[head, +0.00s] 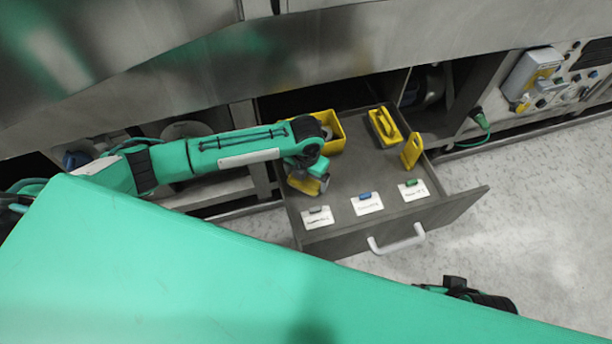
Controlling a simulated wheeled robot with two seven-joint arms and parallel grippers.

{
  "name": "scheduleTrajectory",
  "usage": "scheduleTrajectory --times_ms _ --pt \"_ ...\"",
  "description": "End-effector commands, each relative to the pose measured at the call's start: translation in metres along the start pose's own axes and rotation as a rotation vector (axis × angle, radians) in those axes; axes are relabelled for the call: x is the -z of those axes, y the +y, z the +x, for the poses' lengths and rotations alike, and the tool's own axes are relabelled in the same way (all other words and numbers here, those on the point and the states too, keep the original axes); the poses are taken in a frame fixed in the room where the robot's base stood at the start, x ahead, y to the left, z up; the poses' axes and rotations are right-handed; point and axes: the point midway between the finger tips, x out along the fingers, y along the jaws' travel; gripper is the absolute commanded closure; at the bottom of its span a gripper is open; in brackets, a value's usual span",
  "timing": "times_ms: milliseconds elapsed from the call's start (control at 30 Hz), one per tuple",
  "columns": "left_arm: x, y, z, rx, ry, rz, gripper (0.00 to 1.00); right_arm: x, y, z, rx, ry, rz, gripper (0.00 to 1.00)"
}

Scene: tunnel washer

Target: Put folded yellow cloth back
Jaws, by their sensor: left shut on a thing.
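My left gripper (310,178) reaches down into the left front of an open grey drawer (350,162). It is shut on a yellow thing (306,184), which seems to be the folded yellow cloth; the gripper and wrist hide part of it. I cannot tell whether it touches the drawer floor. Only a dark and green piece of my right arm shows past the green surface at the lower right; its jaws do not show.
The drawer also holds a yellow bin (338,136), a yellow handled piece (385,127) and an upright yellow piece (411,150). White cards with a grey, a blue (367,203) and a green clip lie along its front. The drawer's handle (397,241) faces open floor.

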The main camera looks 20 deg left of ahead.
Motion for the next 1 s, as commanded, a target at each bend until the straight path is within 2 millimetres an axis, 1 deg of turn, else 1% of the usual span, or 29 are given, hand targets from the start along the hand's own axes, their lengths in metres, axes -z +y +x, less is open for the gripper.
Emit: scheduleTrajectory --times_ms 100,133,167,367,467,567,633,700,900,1000 --pt "0.000 0.000 0.003 -0.001 0.001 -0.001 0.31 -0.001 0.000 0.001 0.000 -0.002 0.000 0.35" --pt "0.000 0.000 0.003 -0.001 0.001 -0.001 0.04 -0.001 0.000 0.001 0.000 -0.002 0.000 0.35" --pt "0.000 0.000 0.003 0.000 0.001 -0.001 0.00 -0.001 0.000 0.001 0.000 -0.002 0.000 0.35" --pt "0.000 0.000 0.002 0.000 0.000 0.000 0.00 0.000 0.000 0.001 0.000 -0.001 0.000 0.35" --pt "0.000 0.000 -0.002 0.001 -0.001 0.000 0.00 0.000 0.000 0.000 -0.001 0.000 0.000 0.35" --pt "-0.001 0.000 -0.015 0.001 -0.001 0.000 0.00 0.002 0.000 -0.002 0.000 0.002 0.000 0.35" --pt "-0.001 0.000 -0.029 0.001 -0.002 0.000 0.00 0.003 0.000 0.000 -0.001 0.003 0.000 0.35" --pt "-0.001 0.000 -0.045 0.000 -0.003 0.001 0.00 0.003 0.001 0.016 -0.001 -0.013 0.002 0.35" --pt "-0.001 0.000 -0.087 0.001 -0.002 0.000 0.00 -0.001 0.000 0.032 0.000 -0.033 0.002 0.35" --pt "-0.001 0.000 -0.103 0.001 -0.002 0.000 0.00 -0.002 0.000 0.037 0.001 -0.039 0.001 0.35"
